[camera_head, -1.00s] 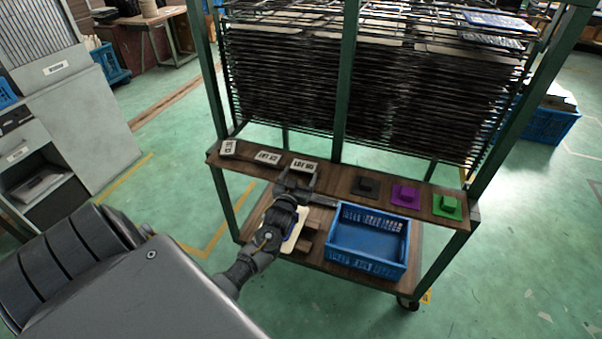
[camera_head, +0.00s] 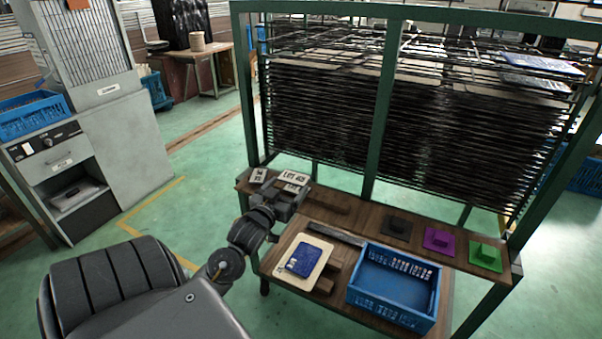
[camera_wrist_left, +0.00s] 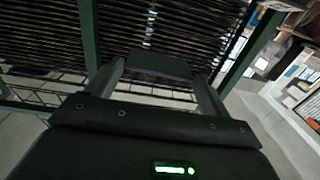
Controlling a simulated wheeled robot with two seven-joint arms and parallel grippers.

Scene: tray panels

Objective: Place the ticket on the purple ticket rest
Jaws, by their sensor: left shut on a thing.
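My left gripper (camera_head: 291,192) is over the left part of the wooden shelf, shut on a ticket. White lettered ticket faces (camera_head: 293,179) show just behind the jaws; I cannot tell whether a shelf ticket overlaps the held one there. In the left wrist view a dark slab (camera_wrist_left: 160,65) sits between the fingers. Another white ticket (camera_head: 258,175) lies at the shelf's left end. The purple ticket rest (camera_head: 438,239) is empty, well to the right of the gripper. My right gripper is not in view.
A black rest (camera_head: 397,228) and a green rest (camera_head: 486,256) flank the purple one. The wire rack (camera_head: 330,120) and green post (camera_head: 385,110) stand behind the shelf. Below are a blue crate (camera_head: 393,285) and a board with a blue panel (camera_head: 300,262).

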